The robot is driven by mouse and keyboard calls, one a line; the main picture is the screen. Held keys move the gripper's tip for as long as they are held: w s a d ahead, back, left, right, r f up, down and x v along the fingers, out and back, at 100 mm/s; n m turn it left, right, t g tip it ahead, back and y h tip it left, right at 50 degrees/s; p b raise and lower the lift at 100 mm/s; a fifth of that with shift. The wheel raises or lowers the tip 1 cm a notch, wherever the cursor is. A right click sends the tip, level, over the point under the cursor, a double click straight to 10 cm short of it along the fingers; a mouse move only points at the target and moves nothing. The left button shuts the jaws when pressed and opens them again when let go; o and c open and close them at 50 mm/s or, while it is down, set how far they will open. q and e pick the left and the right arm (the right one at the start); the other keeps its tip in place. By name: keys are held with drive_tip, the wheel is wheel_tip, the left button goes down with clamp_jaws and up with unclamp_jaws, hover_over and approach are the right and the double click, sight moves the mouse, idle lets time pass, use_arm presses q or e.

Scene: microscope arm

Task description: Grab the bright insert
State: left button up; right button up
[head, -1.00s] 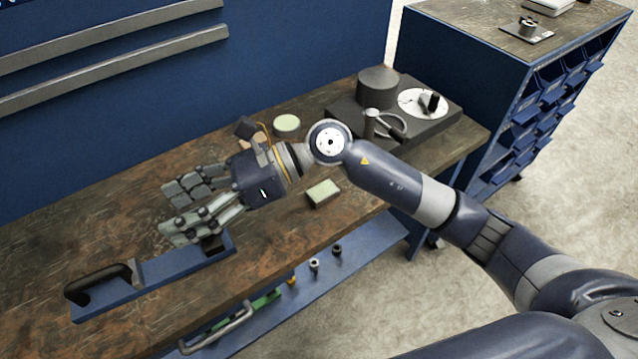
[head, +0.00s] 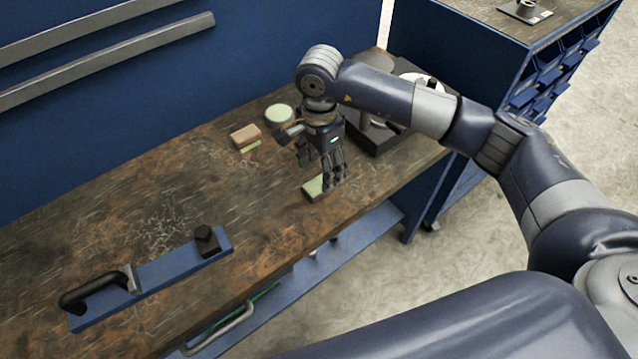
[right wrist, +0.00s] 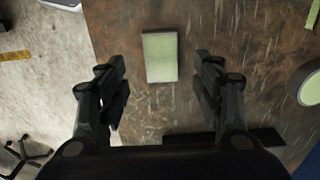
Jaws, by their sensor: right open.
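A small pale green block (head: 314,189), the likely bright insert, lies flat on the wooden bench top near its front edge. My right gripper (head: 323,176) points down just above it in the head view, and its fingers hide part of the block. In the right wrist view the two dark fingers (right wrist: 160,68) are spread apart, open and empty. The pale block (right wrist: 160,57) lies in line with the gap between the fingertips. No contact can be made out. My left gripper is not in view.
A tan block with a green strip (head: 246,137) and a round pale green disc (head: 279,115) stand behind. A dark microscope-like base (head: 378,138) is close on the right. A blue bar with a black handle (head: 155,277) lies at the left. The bench middle is clear.

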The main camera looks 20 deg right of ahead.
sight(319, 185)
drive_tip(key=shift+f+p, duration=0.45)
drive_tip(key=shift+f, duration=0.15)
wheel_tip(319, 185, down, 4)
drive_tip(key=shift+r+p, duration=0.2)
drive_tip(key=shift+p, duration=0.5)
drive_tip(key=shift+f, duration=0.4)
drive_tip(key=shift+w+r, duration=0.1)
clamp_jaws()
